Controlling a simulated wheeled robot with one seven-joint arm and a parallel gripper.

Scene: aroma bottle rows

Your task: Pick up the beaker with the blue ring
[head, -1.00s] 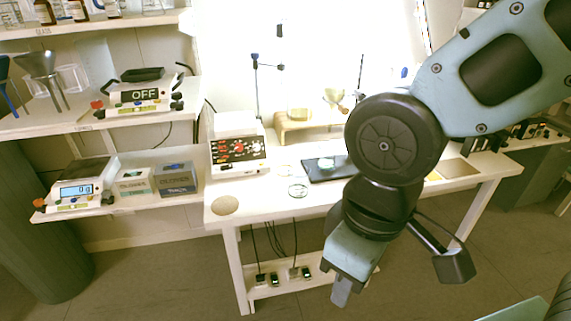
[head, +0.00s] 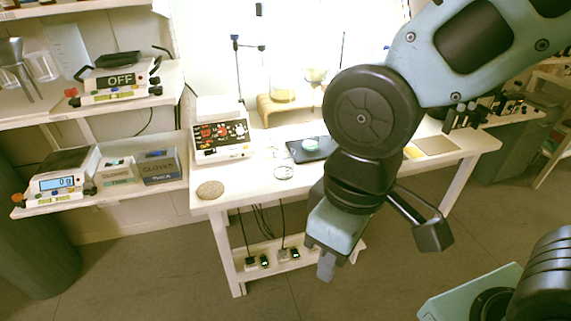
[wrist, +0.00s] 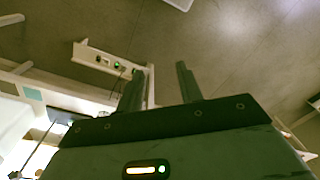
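I cannot make out a blue ring on any beaker in these views. A clear glass beaker (head: 43,67) stands on the upper left shelf, beside a funnel-like metal vessel. Another glass vessel (head: 283,92) sits on the wooden stand at the back of the white table; its markings are too small to tell. My gripper (head: 326,266) hangs in front of the table, low and apart from all glassware. In the wrist view my gripper (wrist: 157,80) has its two fingers apart, with only floor and a low shelf behind them.
The white table (head: 250,184) carries a control box (head: 220,137), a black plate (head: 304,157) and a small glass dish (head: 284,172). Scales (head: 118,80) and boxes (head: 162,168) fill the left shelves. Power adapters lie on the table's low shelf (head: 272,253). Open floor lies in front.

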